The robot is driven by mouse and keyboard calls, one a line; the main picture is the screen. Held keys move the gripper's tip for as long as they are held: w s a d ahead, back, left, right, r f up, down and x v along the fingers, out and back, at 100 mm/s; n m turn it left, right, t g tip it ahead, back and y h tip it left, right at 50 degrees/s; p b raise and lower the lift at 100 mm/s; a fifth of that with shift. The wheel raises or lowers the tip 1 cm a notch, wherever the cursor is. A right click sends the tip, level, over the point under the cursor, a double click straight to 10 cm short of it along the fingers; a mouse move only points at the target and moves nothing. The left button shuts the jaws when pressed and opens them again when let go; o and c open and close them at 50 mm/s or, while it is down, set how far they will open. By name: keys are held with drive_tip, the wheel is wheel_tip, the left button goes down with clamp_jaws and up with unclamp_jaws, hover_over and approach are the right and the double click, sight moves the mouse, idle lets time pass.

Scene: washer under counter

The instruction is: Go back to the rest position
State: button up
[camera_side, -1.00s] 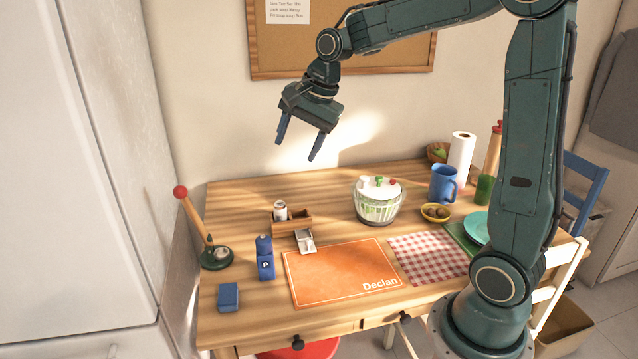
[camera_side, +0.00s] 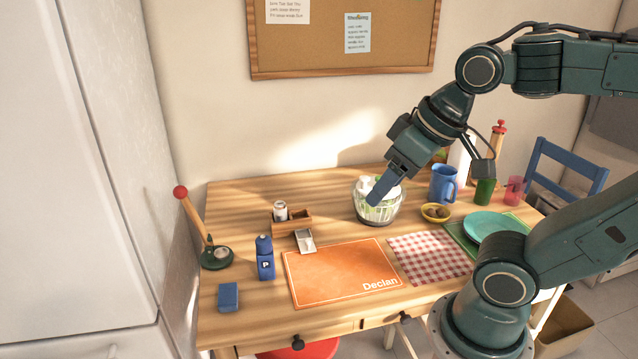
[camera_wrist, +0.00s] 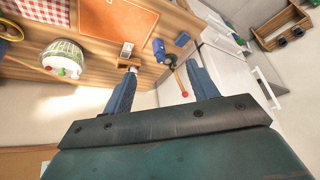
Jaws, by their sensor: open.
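My gripper (camera_side: 384,190) hangs over the table in the side view, in front of the salad spinner (camera_side: 378,213) and hiding part of it. Only one blue finger shows clearly there, pointing down. In the wrist view my gripper (camera_wrist: 163,86) has its two blue fingers spread wide, with nothing between them. The salad spinner also shows in the wrist view (camera_wrist: 60,62), off to the left and apart from the fingers.
An orange placemat (camera_side: 335,272), a wooden box (camera_side: 291,225), a blue bottle (camera_side: 265,262) and a blue mug (camera_side: 443,184) stand on the table (camera_side: 235,197). A red-topped stand (camera_side: 214,250) is at the left, by a white fridge (camera_side: 85,180).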

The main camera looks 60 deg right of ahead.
drive_tip(key=shift+s+f+n, duration=0.3)
drive_tip(key=shift+s+n, duration=0.2)
drive_tip(key=shift+s, duration=0.2)
